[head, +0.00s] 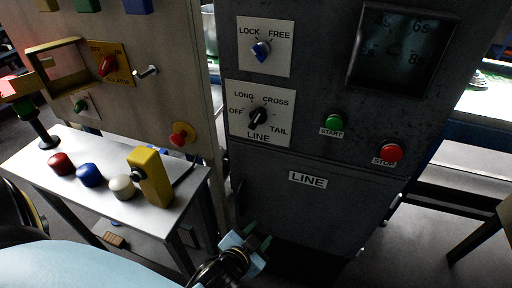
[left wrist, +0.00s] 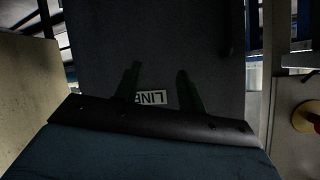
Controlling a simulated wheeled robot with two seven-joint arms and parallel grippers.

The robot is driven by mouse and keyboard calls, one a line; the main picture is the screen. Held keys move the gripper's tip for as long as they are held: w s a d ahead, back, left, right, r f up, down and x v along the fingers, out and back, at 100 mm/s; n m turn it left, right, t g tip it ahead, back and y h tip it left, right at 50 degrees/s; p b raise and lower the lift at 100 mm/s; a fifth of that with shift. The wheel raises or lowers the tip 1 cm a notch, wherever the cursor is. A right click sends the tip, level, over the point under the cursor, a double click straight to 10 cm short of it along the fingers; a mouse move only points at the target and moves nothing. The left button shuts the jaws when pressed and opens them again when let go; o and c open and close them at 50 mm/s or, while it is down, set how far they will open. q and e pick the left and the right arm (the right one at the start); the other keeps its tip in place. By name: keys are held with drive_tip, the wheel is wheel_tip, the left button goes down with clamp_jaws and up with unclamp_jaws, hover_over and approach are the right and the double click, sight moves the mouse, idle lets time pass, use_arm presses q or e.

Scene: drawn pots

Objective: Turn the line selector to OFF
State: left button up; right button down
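The line selector (head: 258,117) is a black knob on a white plate (head: 236,128) marked OFF, LONG, CROSS and TAIL, on the dark cabinet. Its grip lies on a diagonal from lower left to upper right, in line with CROSS; which end is the pointer is hard to tell. My left gripper (head: 258,238) is low in front of the cabinet, well below the knob and touching nothing. In the left wrist view its two dark green fingers (left wrist: 159,68) stand apart and empty, facing the LINE label (left wrist: 150,97). The knob is not in that view.
Above the selector is a blue LOCK/FREE knob (head: 261,50). A green START button (head: 334,121) and red STOP button (head: 391,152) are to the right. At left are a red isolator knob (head: 107,65), a red emergency button (head: 180,137) and a small table (head: 62,187) with coloured buttons.

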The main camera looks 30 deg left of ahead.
use_arm(q)
wheel_tip(320, 180, up, 14)
drive_tip(key=w+a+t+y, duration=0.1)
drive_tip(key=a+t+y, duration=0.1)
drive_tip(key=a+t, duration=0.1)
drive_tip(key=n+t+y+p, duration=0.1)
drive_tip(key=t+y+p, duration=0.1)
approach(257, 119)
drive_tip(key=p+x, duration=0.1)
drive_tip(key=x, duration=0.7)
drive_tip(key=shift+w+a+p, duration=0.1)
drive_tip(key=shift+a+p, duration=0.05)
drive_tip(key=shift+p, duration=0.15)
drive_tip(key=shift+x, duration=0.8)
use_arm(e)
drive_tip(key=r, duration=0.4)
drive_tip(key=shift+w+a, duration=0.1)
drive_tip(key=shift+w, duration=0.1)
use_arm(q)
clamp_jaws()
